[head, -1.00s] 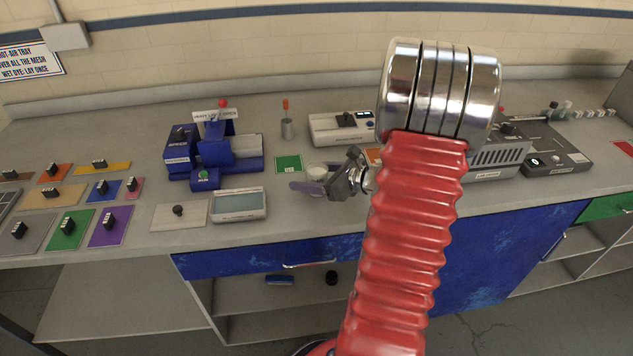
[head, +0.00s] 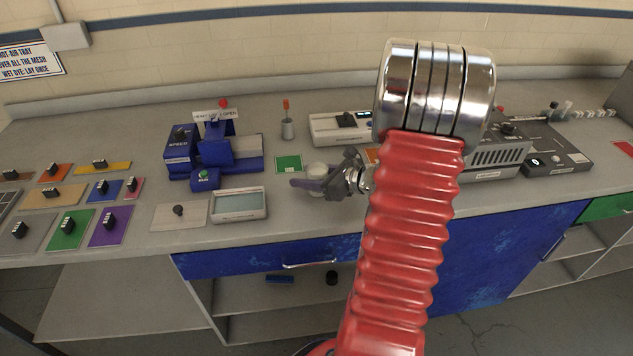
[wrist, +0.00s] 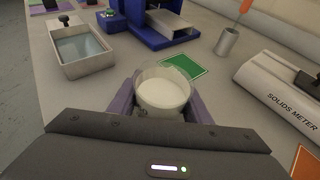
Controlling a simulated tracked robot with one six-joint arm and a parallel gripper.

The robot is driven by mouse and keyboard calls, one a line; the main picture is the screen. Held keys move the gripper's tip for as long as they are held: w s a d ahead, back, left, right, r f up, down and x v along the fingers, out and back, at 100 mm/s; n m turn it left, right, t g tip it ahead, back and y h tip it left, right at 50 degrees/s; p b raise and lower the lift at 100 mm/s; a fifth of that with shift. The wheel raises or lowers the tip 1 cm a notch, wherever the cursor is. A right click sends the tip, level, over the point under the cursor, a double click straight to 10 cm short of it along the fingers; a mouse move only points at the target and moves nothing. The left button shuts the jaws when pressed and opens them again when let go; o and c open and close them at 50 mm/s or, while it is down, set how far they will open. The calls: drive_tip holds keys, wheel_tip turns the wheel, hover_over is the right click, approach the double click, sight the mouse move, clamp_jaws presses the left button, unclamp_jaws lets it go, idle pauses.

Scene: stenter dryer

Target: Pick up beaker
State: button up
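The beaker (wrist: 163,90) is a clear round vessel with white contents, upright on the bench in the wrist view. In the head view the beaker (head: 317,170) shows only in part behind my gripper (head: 312,186). In the wrist view the purple fingers of my gripper (wrist: 160,106) lie on the left and right sides of the beaker. The fingers are apart with the beaker between them. I cannot tell whether they touch its wall, as their inner faces are mostly hidden.
A green card (wrist: 184,66) lies just beyond the beaker. A shallow tray of liquid (wrist: 85,52) is at left, a blue machine (head: 213,152) behind. The solids meter (wrist: 285,90) stands at right. A metal cup with an orange-handled tool (head: 288,128) stands farther back.

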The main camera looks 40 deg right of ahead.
drive_tip(key=c, duration=0.6)
drive_tip(key=shift+r, duration=0.1)
drive_tip(key=shift+c, duration=0.2)
wheel_tip(320, 180, up, 10)
idle(0.3)
drive_tip(key=shift+s, duration=0.1)
idle(0.5)
